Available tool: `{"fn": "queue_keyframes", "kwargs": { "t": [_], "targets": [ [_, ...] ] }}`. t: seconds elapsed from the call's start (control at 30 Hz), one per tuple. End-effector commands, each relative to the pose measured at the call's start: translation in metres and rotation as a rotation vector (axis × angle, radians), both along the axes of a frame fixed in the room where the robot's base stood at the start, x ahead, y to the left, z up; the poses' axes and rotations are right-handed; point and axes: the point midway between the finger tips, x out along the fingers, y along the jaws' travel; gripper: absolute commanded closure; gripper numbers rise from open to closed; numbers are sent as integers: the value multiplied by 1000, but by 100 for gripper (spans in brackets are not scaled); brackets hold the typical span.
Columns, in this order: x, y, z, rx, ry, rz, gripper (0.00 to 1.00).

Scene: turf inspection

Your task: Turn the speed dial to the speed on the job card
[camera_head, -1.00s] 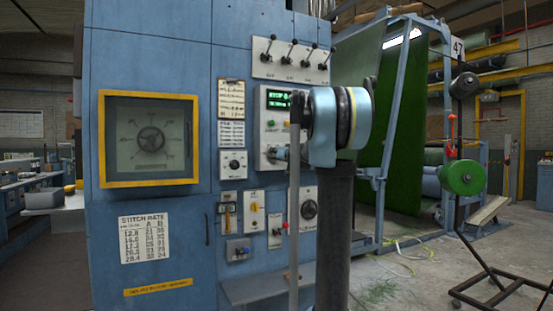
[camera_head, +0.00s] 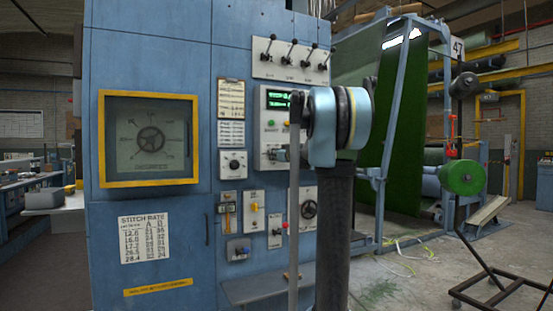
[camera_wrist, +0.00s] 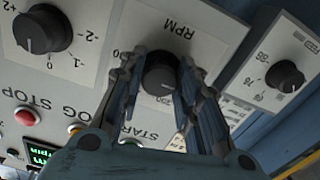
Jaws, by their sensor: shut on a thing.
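The speed dial (camera_wrist: 161,72) is a black knob on a pale panel labelled RPM, seen upside down in the wrist view. My gripper (camera_wrist: 163,66) has its two fingers closed on either side of this dial. The fingers hide much of its scale; a number that looks like 250 shows near it, and I cannot tell the exact pointer setting. In the head view a paper on a clipboard (camera_head: 231,98), which looks like the job card, hangs left of the control panel. Its writing is too small to read. My arm hides part of the panel there.
A knob marked -2 to +2 (camera_wrist: 43,30) and another knob (camera_wrist: 285,76) flank the dial. A red button (camera_wrist: 25,117) and a green display (camera_wrist: 42,154) are close by. Several levers (camera_head: 289,52) stand above. A framed window (camera_head: 149,140) is at left.

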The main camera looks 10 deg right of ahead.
Motion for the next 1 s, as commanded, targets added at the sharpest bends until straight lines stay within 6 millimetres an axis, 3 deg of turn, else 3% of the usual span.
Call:
{"fn": "queue_keyframes", "kwargs": {
  "t": [0.3,0.33,0.4,0.77,1.0],
  "targets": [
    [0,-2,-1,-2,0,-3,93],
    [0,-2,-1,-2,0,-3,63],
    [0,-1,-1,-1,0,-3,49],
    [-1,-1,0,0,0,-1,49],
    [-22,-8,0,0,1,-2,49]
  ]
}}
